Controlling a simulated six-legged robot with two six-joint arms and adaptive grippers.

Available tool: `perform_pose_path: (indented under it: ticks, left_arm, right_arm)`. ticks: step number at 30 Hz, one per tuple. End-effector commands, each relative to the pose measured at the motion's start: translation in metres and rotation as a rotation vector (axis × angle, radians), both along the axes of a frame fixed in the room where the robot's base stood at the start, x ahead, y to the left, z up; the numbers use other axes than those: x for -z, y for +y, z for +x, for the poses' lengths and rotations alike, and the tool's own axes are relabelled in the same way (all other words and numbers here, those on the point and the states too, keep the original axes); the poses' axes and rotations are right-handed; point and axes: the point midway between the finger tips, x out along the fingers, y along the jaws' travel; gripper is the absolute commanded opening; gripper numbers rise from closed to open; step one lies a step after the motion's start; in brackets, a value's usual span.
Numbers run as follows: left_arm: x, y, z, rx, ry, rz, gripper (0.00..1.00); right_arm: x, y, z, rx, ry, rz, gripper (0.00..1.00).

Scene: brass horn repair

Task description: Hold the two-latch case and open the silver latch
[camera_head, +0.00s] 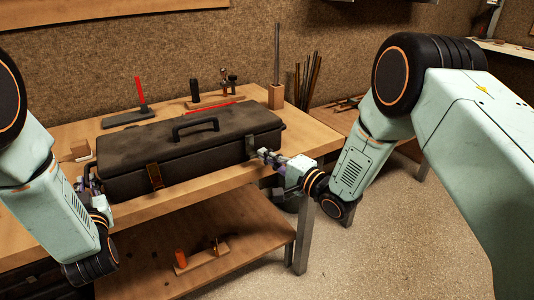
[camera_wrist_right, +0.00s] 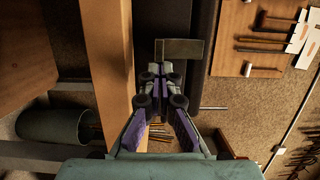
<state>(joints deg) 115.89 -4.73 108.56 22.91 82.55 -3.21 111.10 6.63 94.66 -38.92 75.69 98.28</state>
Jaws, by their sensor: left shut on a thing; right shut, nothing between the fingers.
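The black two-latch case (camera_head: 190,150) lies shut on the workbench, its handle on top. A brass latch (camera_head: 155,177) is on the left of its front. The silver latch (camera_head: 250,144) is on the right of the front, partly hard to make out; in the right wrist view it looks like a grey plate (camera_wrist_right: 185,48) just beyond the fingertips. My left gripper (camera_head: 92,182) is shut on the case at its left end, its fingers partly hidden. My right gripper (camera_head: 266,156) is shut and empty beside the silver latch; contact is unclear. It also shows in the right wrist view (camera_wrist_right: 163,72).
Behind the case lie a dark tool with a red handle (camera_head: 140,92), a red rod (camera_head: 209,105) and a block with rods (camera_head: 276,96). A lower shelf (camera_head: 240,245) holds a small rack. The floor to the right is open.

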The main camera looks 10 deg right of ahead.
Motion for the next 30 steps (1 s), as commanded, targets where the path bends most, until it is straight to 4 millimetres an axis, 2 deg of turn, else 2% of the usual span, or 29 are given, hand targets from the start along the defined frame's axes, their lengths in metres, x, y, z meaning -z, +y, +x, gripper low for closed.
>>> perform_pose_path:
  ticks: [5,12,24,30]
  left_arm:
    - [-0.001,-0.002,0.001,0.007,-0.001,0.001,0.00]
    - [-0.001,-0.002,0.001,0.006,-0.001,0.002,0.00]
    - [0.000,-0.001,0.001,0.004,0.000,0.001,0.00]
    - [0.000,-0.001,0.000,0.003,-0.001,0.001,0.00]
  right_arm:
    - [0.000,-0.006,0.002,-0.003,-0.001,0.000,0.00]
    - [0.000,-0.041,0.013,0.003,-0.001,0.000,0.00]
    - [0.000,-0.076,-0.047,0.005,0.001,0.003,0.00]
    - [0.000,-0.088,-0.066,0.003,0.001,0.002,0.00]
